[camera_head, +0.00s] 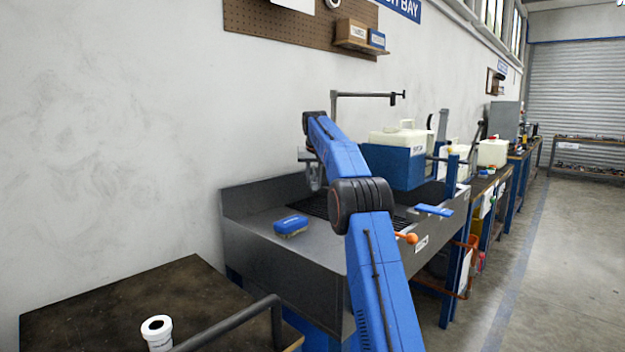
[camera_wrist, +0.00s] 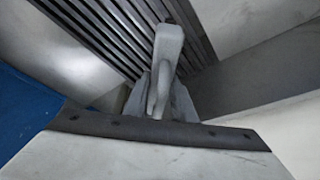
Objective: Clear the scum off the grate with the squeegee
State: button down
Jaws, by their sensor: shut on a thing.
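The grate (camera_head: 313,207) is a dark slatted panel set in the grey metal sink. It also shows at the top of the wrist view (camera_wrist: 125,35). My gripper (camera_head: 314,182) hangs over the sink's back left part, partly hidden by my blue arm. In the wrist view, a dark strip with bolts and a pale plate, apparently the squeegee (camera_wrist: 150,131), spans the picture close up. A pale grey upright piece joins its middle; I cannot tell whether it is handle or jaw. My gripper is shut on the squeegee. Contact with the grate is unclear. Scum is not distinguishable.
A blue brush (camera_head: 291,226) lies on the sink's left ledge. A flat blue item (camera_head: 434,210) lies at the front rim. A dark table (camera_head: 90,315) with a white roll (camera_head: 157,332) is nearer.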

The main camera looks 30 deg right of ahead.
send_near(317, 202)
jog(key=shift+s+a+f, duration=0.2)
jog(key=shift+a+f, duration=0.35)
jog(key=shift+f, duration=0.3)
jog(key=shift+s+a+f, duration=0.2)
jog(key=shift+a+f, duration=0.3)
jog(key=shift+f, duration=0.35)
jog(key=shift+f, duration=0.95)
jog(key=shift+d, duration=0.1)
